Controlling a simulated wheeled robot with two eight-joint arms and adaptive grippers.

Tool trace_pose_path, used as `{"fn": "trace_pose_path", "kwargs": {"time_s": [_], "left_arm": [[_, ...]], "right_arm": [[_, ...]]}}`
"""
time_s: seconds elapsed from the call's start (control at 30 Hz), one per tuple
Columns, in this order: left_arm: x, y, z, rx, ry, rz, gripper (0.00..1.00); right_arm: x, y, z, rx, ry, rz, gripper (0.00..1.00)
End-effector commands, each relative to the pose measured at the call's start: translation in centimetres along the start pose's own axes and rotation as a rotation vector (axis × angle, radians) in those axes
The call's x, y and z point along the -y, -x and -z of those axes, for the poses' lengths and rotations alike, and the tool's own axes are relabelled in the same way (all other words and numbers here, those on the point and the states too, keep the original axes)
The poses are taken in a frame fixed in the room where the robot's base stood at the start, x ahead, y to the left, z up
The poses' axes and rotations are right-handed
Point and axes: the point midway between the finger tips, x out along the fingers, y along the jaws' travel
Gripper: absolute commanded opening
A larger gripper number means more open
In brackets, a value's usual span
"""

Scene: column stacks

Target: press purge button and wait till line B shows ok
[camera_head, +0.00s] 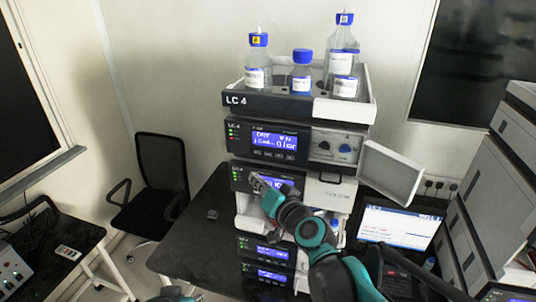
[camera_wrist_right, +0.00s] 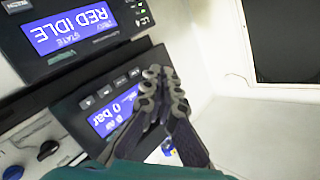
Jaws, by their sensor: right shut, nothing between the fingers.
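The stack labelled LC 4 stands on a dark bench. Its upper module (camera_head: 268,142) has a lit blue display, a row of small buttons (camera_head: 273,155) below it, and two knobs. In the wrist view its display (camera_wrist_right: 113,112) shows upside down and reads "0 bar"; its buttons (camera_wrist_right: 103,90) are small and I cannot read which is purge. I cannot make out a line B status. My right gripper (camera_head: 256,181) is shut and empty in front of the module below; its fingertips (camera_wrist_right: 162,74) appear beside the button row. Contact cannot be told. A small part of my left side shows at the bottom edge.
Bottles with blue caps (camera_head: 302,72) stand in the top tray (camera_head: 290,105). The module below has a display (camera_wrist_right: 68,27) reading "RED IDLE". An open panel (camera_head: 390,173) juts out right, above a laptop (camera_head: 398,228). A black chair (camera_head: 160,175) stands left.

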Motion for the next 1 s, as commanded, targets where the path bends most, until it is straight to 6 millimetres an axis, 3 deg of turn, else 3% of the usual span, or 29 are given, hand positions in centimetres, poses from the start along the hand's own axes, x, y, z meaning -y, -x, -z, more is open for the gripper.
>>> {"fn": "trace_pose_path", "kwargs": {"time_s": [0.6, 1.0], "left_arm": [[0.0, -1.4, -0.9, 0.000, 0.000, 0.000, 0.28], [0.0, -1.5, -1.1, 0.000, 0.000, 0.000, 0.28]], "right_arm": [[-3.7, -5.0, 3.6, 0.000, 0.000, -0.001, 0.00], [-4.4, -6.1, 4.5, 0.000, 0.000, 0.000, 0.00]]}}
